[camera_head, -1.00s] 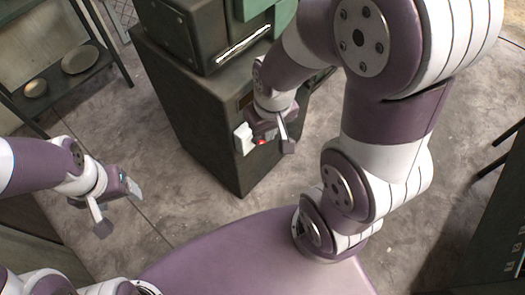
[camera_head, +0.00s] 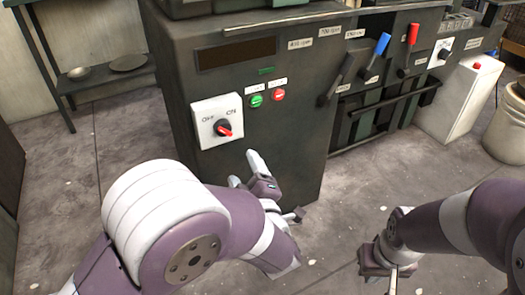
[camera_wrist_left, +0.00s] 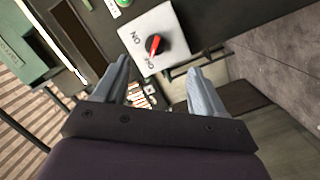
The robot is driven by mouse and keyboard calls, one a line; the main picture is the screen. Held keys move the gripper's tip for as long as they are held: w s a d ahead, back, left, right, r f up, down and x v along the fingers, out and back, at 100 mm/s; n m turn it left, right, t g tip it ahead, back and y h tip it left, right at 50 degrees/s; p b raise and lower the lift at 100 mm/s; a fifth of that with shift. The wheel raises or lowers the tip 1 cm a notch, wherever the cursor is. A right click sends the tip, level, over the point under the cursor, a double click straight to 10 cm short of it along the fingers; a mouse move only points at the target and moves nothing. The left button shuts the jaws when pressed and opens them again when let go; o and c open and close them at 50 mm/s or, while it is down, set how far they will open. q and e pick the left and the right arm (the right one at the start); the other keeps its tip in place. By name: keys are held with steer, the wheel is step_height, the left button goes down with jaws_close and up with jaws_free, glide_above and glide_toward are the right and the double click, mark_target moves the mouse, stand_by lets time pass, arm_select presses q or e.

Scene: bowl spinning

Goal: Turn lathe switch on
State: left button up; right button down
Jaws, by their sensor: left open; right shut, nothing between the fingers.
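The switch (camera_head: 218,122) is a white plate with a black knob and a red bar on the front of the dark cabinet (camera_head: 290,165). Its labels read OFF and ON; the red bar slants in line with the OFF label. My left gripper (camera_head: 245,170) is below and to the right of the plate, open and empty, apart from the knob. In the left wrist view the switch (camera_wrist_left: 153,38) lies beyond the gap between my open fingers (camera_wrist_left: 158,70). My right gripper (camera_head: 385,272) is shut and empty, low at the right, away from the switch.
A green button (camera_head: 256,101) and a red button (camera_head: 278,95) sit right of the switch. Black, blue (camera_head: 382,43) and red levers stand further right. A white box (camera_head: 461,97) has a red top button. A shelf (camera_head: 110,75) stands at left. Open floor lies around the cabinet.

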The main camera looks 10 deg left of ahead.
mark_target(224, 133)
arm_select(q)
steer(key=shift+n+y, duration=0.4)
steer(key=shift+n, duration=0.1)
steer(key=b+x, duration=0.2)
steer(key=x, duration=0.2)
steer(key=b+x, duration=0.2)
steer(key=x, duration=0.2)
steer(key=a+r+b+x, duration=0.1)
steer(key=b+x, duration=0.1)
steer(key=x, duration=0.3)
steer(key=shift+s+r, duration=0.1)
steer(key=shift+s, duration=0.05)
steer(key=c, duration=1.1)
steer(key=shift+o, duration=0.2)
